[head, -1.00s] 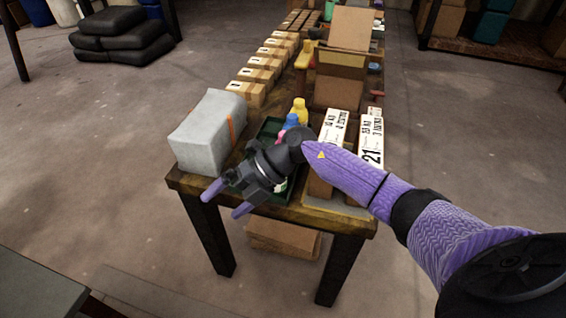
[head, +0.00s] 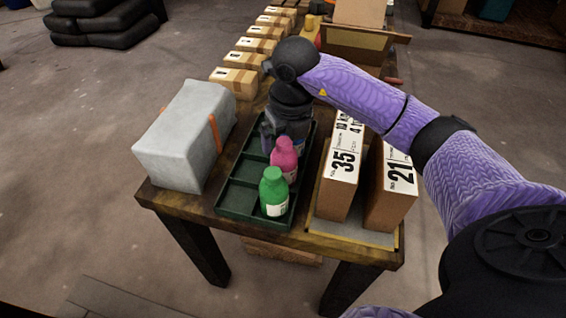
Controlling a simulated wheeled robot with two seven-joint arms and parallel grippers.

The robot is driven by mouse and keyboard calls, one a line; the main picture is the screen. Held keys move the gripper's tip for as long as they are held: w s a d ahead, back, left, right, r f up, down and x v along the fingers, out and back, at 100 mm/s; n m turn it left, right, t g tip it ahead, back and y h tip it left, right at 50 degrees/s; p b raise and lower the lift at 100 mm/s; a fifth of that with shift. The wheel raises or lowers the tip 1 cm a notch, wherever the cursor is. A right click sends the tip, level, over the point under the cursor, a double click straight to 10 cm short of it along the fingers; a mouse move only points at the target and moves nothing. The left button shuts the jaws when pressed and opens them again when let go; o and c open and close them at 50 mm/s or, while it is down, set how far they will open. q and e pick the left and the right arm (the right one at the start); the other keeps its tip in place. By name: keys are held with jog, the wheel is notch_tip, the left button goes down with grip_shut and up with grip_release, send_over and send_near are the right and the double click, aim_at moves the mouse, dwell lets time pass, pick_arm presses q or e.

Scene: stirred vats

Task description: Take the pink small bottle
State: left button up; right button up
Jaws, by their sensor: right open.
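The pink small bottle (head: 285,158) stands upright in a dark green divided tray (head: 228,212) near the front of the table. A green bottle (head: 273,191) stands in the tray just in front of it. My right gripper (head: 272,137) is over the tray, right behind the pink bottle, and is open. One finger shows at the left of the pink bottle; the other is mostly hidden. I cannot tell whether the fingers touch a bottle. A bit of blue shows behind the pink bottle, mostly hidden by the gripper. My left gripper is not in view.
A grey wrapped block (head: 178,140) with an orange strap stands left of the tray. Tall labelled boxes (head: 341,175) stand close on the right on a shallow tray. Small cartons (head: 234,82) line the table's left edge. The tray's front left compartments are empty.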

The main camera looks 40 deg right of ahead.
aim_at(283, 152)
notch_tip(283, 152, down, 5)
jog(key=shift+w+a+r+b, duration=0.1)
jog(key=shift+w+b, duration=0.05)
jog(key=shift+b, duration=0.85)
jog(key=shift+r, duration=0.15)
jog(key=c, duration=1.2)
jog(key=shift+c, duration=0.7)
